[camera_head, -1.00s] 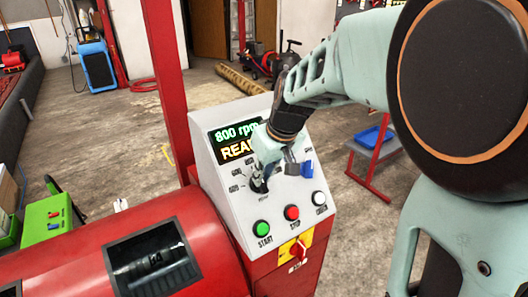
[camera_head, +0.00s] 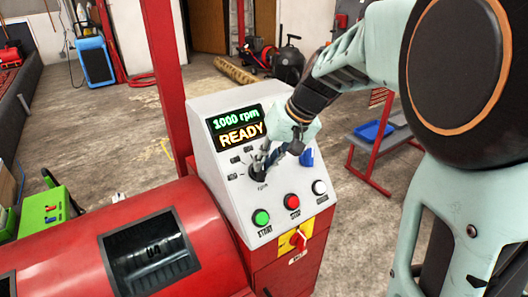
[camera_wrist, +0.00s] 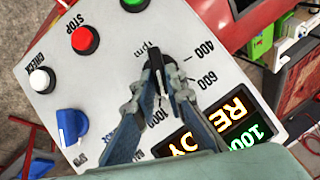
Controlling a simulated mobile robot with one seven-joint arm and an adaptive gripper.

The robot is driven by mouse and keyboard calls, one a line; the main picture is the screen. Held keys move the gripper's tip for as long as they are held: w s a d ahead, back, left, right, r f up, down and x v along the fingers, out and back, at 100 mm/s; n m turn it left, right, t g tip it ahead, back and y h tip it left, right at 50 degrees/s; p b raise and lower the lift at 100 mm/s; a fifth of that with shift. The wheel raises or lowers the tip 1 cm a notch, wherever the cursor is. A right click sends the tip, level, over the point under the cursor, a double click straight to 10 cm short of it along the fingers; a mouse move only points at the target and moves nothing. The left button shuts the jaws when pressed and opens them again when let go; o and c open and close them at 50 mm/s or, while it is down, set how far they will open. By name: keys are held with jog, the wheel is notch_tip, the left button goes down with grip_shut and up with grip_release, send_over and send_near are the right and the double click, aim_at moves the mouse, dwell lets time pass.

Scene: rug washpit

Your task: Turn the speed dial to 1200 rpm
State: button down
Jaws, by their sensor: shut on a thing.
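The speed dial is a black knob (camera_wrist: 155,63) on the sloped face of a white control panel (camera_head: 235,205). In the wrist view my gripper (camera_wrist: 156,88) has its two fingers closed around the knob from both sides. Printed marks 400, 600 and 1000 show around the dial; other marks are hidden behind the fingers. The display (camera_head: 238,126) reads 1000 rpm and READY. In the head view my gripper (camera_head: 262,166) reaches down onto the dial and covers much of it.
A blue knob (camera_wrist: 71,125) sits beside the dial. A green START button (camera_head: 261,218), a red STOP button (camera_head: 292,202) and a white button (camera_head: 319,187) lie below it. A red and yellow switch (camera_head: 298,239) is lower down. A red drum machine (camera_head: 60,235) stands at left.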

jog(key=m+y+b, duration=0.1)
jog(key=m+b, duration=0.1)
jog(key=m, duration=0.1)
jog(key=d+m+y+b, duration=0.1)
jog(key=shift+w+f+m+y, duration=0.1)
jog(key=shift+f+m+y, duration=0.2)
jog(key=shift+f+m, duration=0.1)
jog(key=m+y+b, duration=0.1)
jog(key=m, duration=0.1)
jog(key=m+y+b, duration=0.1)
jog(key=m, duration=0.1)
jog(key=shift+d+f+m+t+b, duration=0.2)
jog(key=shift+m+t+b, duration=0.1)
jog(key=shift+m+b, duration=0.1)
jog(key=shift+s, duration=0.2)
jog(key=c, duration=2)
grip_release()
jog(key=shift+o, duration=0.2)
jog(key=shift+r, duration=0.1)
jog(key=v, duration=1.2)
